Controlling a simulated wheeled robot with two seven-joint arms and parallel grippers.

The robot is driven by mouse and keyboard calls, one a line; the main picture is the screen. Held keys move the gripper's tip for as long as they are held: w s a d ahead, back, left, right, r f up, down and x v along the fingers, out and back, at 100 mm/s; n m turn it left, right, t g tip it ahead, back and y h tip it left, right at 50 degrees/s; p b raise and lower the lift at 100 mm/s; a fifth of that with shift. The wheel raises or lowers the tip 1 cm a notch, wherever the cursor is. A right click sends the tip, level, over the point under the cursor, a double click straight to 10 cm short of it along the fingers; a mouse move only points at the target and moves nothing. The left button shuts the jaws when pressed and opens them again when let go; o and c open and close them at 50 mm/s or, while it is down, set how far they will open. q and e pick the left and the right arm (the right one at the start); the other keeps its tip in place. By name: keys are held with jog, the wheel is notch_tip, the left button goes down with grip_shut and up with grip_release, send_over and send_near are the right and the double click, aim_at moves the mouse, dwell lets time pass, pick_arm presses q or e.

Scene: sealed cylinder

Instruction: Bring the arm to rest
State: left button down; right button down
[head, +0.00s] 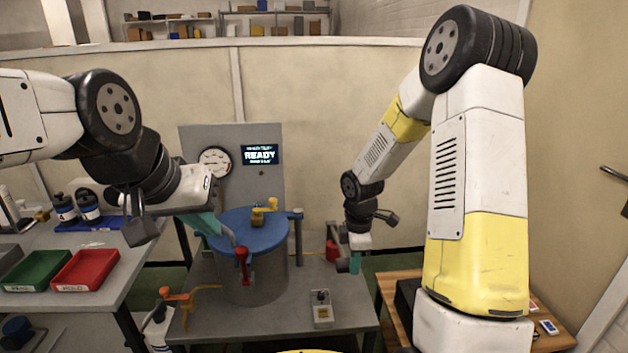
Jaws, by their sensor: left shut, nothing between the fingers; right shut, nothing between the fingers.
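The grey cylinder (262,288) stands on a grey bench with a blue lid (240,226) on top. A yellow handle (262,212) sits on the lid, and a red-handled clamp (242,268) is at its front side. My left gripper (230,238) is shut and empty, its teal fingers at the lid's left front, close to the red clamp; I cannot tell whether they touch. My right gripper (355,266) is shut and empty, pointing down to the right of the cylinder, apart from it.
Behind the cylinder a grey panel carries a gauge (215,161) and a display (259,155) reading READY. An orange clamp (178,296) and a small switch box (321,309) are on the bench. Green (36,270) and red (85,270) trays lie on the left table. A wooden table (549,342) is at right.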

jog(key=s+d+r+m+t, duration=0.1)
jog(key=s+r+m, duration=0.25)
jog(key=r, duration=0.55)
jog(key=s+r+m+t, duration=0.25)
jog(key=r+m, duration=0.25)
jog(key=r, duration=0.4)
jog(key=s+a+r+m+t+y, duration=0.1)
jog(key=s+r+m+t+y, duration=0.1)
jog(key=s+r+m, duration=0.6)
jog(key=s+r, duration=0.1)
jog(key=s, duration=0.3)
jog(key=shift+s+a+r, duration=0.15)
jog(key=shift+s, duration=0.25)
jog(key=shift+w, duration=0.1)
